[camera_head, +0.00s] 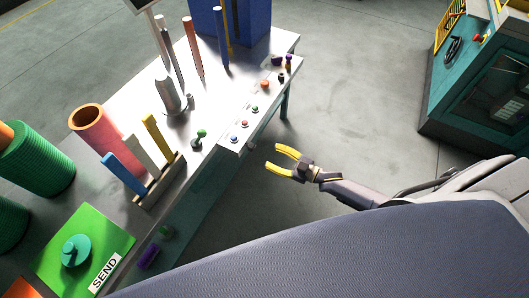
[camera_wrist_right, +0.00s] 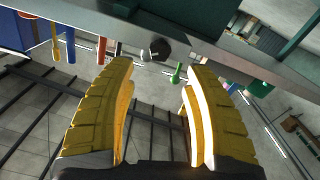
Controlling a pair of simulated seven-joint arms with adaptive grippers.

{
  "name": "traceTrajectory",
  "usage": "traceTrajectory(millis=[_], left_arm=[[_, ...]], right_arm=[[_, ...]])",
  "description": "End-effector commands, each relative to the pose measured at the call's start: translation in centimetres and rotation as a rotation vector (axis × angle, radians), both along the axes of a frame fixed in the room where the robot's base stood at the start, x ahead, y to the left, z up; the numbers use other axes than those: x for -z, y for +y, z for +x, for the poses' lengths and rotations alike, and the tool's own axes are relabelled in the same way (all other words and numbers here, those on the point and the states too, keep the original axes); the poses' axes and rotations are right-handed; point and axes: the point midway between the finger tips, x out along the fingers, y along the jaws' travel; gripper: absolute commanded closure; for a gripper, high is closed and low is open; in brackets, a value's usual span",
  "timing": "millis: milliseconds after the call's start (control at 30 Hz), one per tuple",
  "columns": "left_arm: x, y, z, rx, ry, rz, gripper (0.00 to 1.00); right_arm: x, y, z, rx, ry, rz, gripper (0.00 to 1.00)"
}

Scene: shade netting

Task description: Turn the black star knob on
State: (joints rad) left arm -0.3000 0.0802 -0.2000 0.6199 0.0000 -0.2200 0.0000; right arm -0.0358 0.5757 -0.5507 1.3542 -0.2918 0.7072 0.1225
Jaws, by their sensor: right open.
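A small dark knob (camera_head: 281,77), which may be the black star knob, sits on the white panel at the far end of the table's right edge. Its star shape is too small to make out there. In the right wrist view a larger black knob (camera_wrist_right: 160,48) shows beyond and between the fingers, near the top. I cannot tell whether it is the same knob. My right gripper (camera_head: 272,157) has yellow fingers that are open and empty, over the floor beside the table's right edge, apart from the panel. It also shows in the right wrist view (camera_wrist_right: 158,92). My left gripper is not seen.
The white panel carries a blue button (camera_head: 233,138), a red button (camera_head: 245,124), a green button (camera_head: 254,108), an orange knob (camera_head: 265,84) and purple knobs (camera_head: 277,60). A green-topped lever (camera_head: 200,134) stands nearby. The floor (camera_head: 345,110) right of the table is clear.

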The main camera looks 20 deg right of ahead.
Motion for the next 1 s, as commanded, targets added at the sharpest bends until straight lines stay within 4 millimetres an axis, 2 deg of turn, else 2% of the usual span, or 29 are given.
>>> traceTrajectory(millis=[300,800,933,1000], left_arm=[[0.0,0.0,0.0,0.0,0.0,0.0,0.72],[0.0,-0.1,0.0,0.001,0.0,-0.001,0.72],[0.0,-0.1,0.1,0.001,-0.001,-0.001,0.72],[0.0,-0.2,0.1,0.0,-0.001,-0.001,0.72]], right_arm=[[0.0,-1.4,-1.6,0.0,0.0,0.0,0.48],[0.1,-1.4,-1.6,0.002,0.0,-0.008,0.48],[1.5,-2.1,-1.3,0.029,0.018,-0.072,0.48],[3.9,-3.9,-1.0,0.072,0.059,-0.147,0.48]])
